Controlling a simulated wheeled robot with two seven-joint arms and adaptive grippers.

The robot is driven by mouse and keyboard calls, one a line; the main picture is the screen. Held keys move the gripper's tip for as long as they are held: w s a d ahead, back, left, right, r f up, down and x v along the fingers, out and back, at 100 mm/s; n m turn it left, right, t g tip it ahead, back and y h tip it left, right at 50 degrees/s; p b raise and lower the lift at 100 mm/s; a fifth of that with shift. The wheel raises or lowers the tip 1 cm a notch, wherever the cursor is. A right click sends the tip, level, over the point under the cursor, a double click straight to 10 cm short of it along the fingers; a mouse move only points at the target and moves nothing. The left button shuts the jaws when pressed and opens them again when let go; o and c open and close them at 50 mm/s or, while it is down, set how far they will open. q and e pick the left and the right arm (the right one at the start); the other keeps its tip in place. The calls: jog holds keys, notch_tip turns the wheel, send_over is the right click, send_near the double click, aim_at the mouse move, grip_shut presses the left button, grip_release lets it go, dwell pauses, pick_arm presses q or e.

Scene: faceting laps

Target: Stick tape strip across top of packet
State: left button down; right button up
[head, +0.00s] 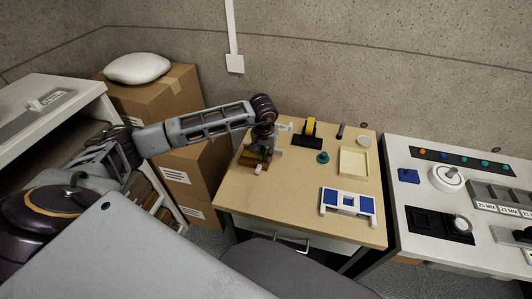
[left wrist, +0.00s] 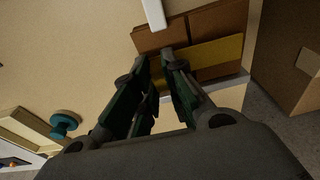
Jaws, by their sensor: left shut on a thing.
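A brown packet (left wrist: 213,22) lies flat at the left edge of the table; in the head view my left gripper hides much of the packet (head: 246,161). A yellow tape strip (left wrist: 215,53) shows across the packet in the left wrist view. My left gripper (left wrist: 166,58) is over the packet, and its fingertips are at the strip's left end, shut on it. Whether the strip is pressed flat I cannot tell. A tape dispenser with a yellow roll (head: 310,128) stands at the back of the table. My right gripper is not in view.
A white bar-shaped thing (left wrist: 154,14) is beside the packet. On the table (head: 285,192) are a teal knob-like piece (head: 322,157), a cream tray (head: 367,163) and a blue-and-white frame (head: 348,206). Cardboard boxes (head: 198,177) stand left of the table. The table's front middle is clear.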

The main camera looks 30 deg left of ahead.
pick_arm(q)
jog(key=c, duration=1.4)
grip_release()
jog(key=shift+r, duration=0.1)
jog(key=shift+s+d+r, duration=0.1)
jog(key=shift+s+r, duration=0.2)
jog(key=shift+r, duration=1.65)
jog(key=shift+s+d+r, duration=0.1)
jog(key=shift+s+r, duration=0.2)
jog(key=shift+r, duration=1.65)
jog(key=shift+s+r, duration=0.3)
jog(key=shift+r, duration=1.65)
